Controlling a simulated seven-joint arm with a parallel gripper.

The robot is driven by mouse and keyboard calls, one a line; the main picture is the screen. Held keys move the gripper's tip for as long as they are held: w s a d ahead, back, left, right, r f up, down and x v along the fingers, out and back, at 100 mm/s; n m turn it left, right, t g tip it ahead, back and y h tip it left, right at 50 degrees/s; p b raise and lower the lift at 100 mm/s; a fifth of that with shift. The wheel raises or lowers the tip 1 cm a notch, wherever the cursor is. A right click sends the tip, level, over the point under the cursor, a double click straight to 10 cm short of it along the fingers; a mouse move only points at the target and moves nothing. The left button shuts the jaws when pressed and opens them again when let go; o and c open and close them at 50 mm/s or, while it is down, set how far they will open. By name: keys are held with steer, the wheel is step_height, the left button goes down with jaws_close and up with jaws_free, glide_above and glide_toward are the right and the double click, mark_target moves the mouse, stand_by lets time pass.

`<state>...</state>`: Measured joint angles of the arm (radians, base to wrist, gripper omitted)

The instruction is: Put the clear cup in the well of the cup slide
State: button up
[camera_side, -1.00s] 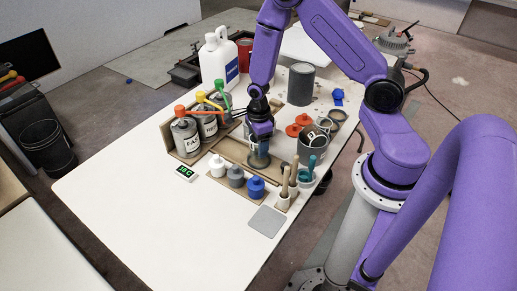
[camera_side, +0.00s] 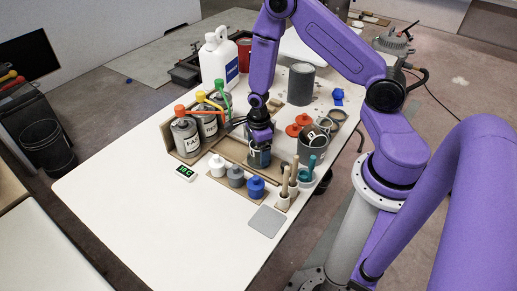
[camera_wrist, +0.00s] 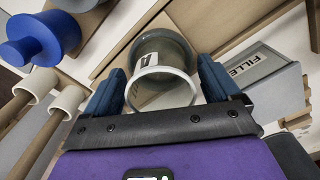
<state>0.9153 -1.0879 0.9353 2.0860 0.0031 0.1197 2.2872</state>
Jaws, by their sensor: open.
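The clear cup (camera_wrist: 163,88) is see-through with a pale rim and a dark-marked label. It lies between the two blue fingers of my gripper (camera_wrist: 160,70) in the wrist view, with the fingers apart on either side of it. In the side view my gripper (camera_side: 260,143) is low over the cup (camera_side: 259,159), which looks upright. The wooden cup slide (camera_side: 235,150) runs beside and under this spot. Its well cannot be made out, and I cannot tell whether the cup stands in it.
Bottles with coloured spouts (camera_side: 187,133) stand to the left. White, grey and blue (camera_side: 256,187) small pots and brush holders (camera_side: 283,201) sit in front. The front left of the table is clear.

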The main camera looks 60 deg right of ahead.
step_height(320, 180, up, 12)
steer(key=s+a+r+n, duration=0.9)
steer(key=n, duration=0.8)
steer(key=s+r+n, duration=0.2)
steer(key=s+n, duration=0.4)
steer(key=n, duration=0.4)
steer(key=s+a+r+n, duration=0.1)
steer(key=s+r+n, duration=0.2)
steer(key=s+n, duration=0.4)
steer(key=n, duration=0.2)
steer(key=shift+s+a+n, duration=0.15)
steer(key=shift+a+n, duration=0.15)
steer(key=shift+n, duration=0.1)
steer(key=shift+r, duration=0.1)
steer(key=shift+c, duration=0.4)
